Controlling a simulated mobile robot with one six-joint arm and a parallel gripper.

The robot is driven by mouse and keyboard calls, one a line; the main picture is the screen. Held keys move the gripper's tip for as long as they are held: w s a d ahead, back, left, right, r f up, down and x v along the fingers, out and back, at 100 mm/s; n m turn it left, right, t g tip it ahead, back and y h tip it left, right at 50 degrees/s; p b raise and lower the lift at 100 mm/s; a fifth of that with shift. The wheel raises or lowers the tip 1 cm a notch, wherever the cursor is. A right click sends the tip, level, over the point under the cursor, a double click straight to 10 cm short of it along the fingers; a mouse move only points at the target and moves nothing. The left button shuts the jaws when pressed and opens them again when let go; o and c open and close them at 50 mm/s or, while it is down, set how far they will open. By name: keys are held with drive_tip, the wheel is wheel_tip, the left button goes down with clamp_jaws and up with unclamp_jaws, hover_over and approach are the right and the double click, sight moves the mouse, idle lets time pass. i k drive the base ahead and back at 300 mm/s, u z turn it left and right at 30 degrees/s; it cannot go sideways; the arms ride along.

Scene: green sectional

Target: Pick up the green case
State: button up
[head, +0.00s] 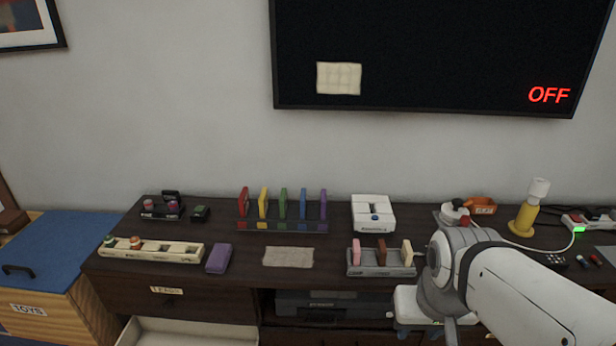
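The green case (283,202) stands upright in a dark rack (258,226) on the dark wooden cabinet. It is the middle one in a row, with a yellow case (263,203) to its left and a blue case (303,204) to its right. The lower part of the green case is behind the rack's front. My arm reaches in from the lower right, well to the right of the rack. The fingers of my gripper do not show, so I cannot see whether it is open or shut.
A red case (243,201) and a purple case (323,204) fill the row's ends. A white console (373,213) stands right of the rack. In front lie a beige cloth (288,257), a flat purple case (219,258) and a grey holder (380,271). An open drawer (185,332) juts out below.

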sight(283, 199)
drive_tip(key=u, duration=0.1)
drive_tip(key=i, duration=1)
drive_tip(key=u, duration=0.7)
